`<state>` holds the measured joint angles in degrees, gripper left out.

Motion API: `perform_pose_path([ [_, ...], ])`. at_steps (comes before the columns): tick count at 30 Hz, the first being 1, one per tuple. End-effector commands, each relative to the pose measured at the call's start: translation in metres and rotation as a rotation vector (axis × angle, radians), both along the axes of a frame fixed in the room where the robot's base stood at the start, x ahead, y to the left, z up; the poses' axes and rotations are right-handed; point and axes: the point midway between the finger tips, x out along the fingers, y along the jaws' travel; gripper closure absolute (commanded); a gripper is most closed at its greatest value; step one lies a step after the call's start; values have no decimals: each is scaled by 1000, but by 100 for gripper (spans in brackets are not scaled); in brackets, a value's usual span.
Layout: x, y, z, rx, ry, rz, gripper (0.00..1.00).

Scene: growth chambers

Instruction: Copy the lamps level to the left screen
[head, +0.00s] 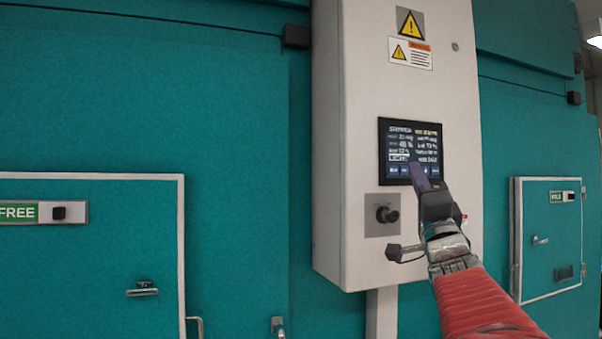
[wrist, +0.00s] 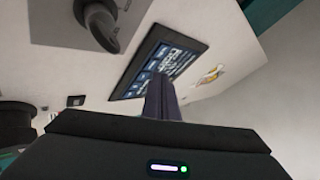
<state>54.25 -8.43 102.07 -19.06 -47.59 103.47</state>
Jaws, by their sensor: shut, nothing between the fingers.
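A dark screen (head: 398,137) with rows of white text and a bottom row of blue buttons is set in the front of a pale control cabinet. My gripper (head: 418,172) is shut and empty, with its fingertips at the lower edge of this screen, over or close to the right part of the button row. I cannot tell whether they touch it. The wrist view shows the screen (wrist: 172,58) tilted, with the shut fingers (wrist: 160,95) in front of its lower part. The text is too small to read surely, so I cannot make out a lamps level.
A black knob (head: 387,214) on a grey plate sits below the screen. Warning labels (head: 410,52) are above it. Teal chamber walls stand on both sides, with a door marked FREE (head: 90,255) at left and a smaller door (head: 552,260) at right.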

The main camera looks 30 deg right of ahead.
Motion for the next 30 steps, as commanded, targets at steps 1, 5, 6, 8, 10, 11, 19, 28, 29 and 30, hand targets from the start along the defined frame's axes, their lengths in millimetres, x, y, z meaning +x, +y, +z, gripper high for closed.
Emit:
perform_pose_path([
  [1,0,0,0,0,0,0,100],
  [5,2,0,0,1,0,1,100],
  [6,3,-1,0,1,0,1,100],
  [8,5,-1,1,0,0,1,100],
  [10,7,-1,1,0,-1,2,100],
  [11,8,-2,1,0,0,1,100],
  [19,8,-2,1,0,0,0,100],
  [28,9,-2,1,0,0,0,100],
  [29,10,-2,1,0,0,0,100],
  [30,10,-2,1,0,0,0,100],
])
